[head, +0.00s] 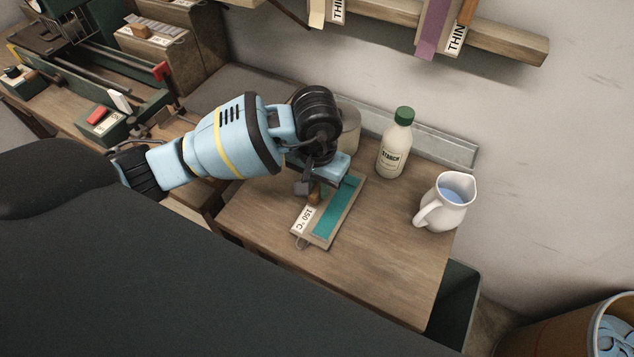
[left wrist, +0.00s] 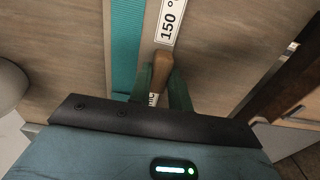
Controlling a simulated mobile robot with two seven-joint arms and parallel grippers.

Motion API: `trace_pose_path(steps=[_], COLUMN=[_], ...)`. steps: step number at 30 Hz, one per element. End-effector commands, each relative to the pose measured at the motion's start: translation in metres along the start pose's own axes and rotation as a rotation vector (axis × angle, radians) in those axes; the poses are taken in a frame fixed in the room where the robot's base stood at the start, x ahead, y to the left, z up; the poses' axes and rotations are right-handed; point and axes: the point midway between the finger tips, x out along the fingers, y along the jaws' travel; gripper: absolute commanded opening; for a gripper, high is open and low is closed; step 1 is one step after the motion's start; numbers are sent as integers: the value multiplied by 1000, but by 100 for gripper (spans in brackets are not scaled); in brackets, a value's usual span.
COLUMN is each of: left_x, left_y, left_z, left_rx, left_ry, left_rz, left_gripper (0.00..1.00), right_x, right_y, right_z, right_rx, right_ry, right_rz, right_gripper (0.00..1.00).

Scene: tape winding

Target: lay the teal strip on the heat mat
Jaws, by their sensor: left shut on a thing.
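The teal strip (head: 338,208) lies lengthwise along a pale flat board (head: 322,240) on the wooden table. A white "150 °C" label (head: 303,219) lies alongside it. My left gripper (head: 314,188) is over the board's far left part, shut on a brown wooden handle (left wrist: 162,70) beside the strip. The left wrist view shows the teal strip (left wrist: 126,45) left of the fingers and the label (left wrist: 170,20) just beyond the handle. I cannot tell whether the handle is joined to the board, or whether this board is the heat mat. My right gripper is out of view.
A starch bottle (head: 395,145) with a green cap and a white jug (head: 446,203) of blue liquid stand to the right. A pale pot (head: 349,128) is behind my gripper. The table's (head: 390,262) front right is clear. Strips hang from a wall rail (head: 500,45).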

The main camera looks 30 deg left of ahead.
Motion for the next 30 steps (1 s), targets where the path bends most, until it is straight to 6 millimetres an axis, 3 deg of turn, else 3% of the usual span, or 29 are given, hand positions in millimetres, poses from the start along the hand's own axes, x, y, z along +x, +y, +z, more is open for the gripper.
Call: trace_pose_path(steps=[11,12,16,25,30], left_x=[5,4,4,3,-11], left_y=[0,0,0,0,0], left_z=[0,0,0,0,-1], left_rx=[1,1,1,1,1], left_ry=[0,0,0,0,4], left_rz=[1,0,1,1,1], left_gripper=[0,23,40,41,41], right_x=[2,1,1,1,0], right_y=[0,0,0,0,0], right_z=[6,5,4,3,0], right_rx=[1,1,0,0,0], right_ry=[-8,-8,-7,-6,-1], right_rz=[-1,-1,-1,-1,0], right_gripper=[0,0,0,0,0])
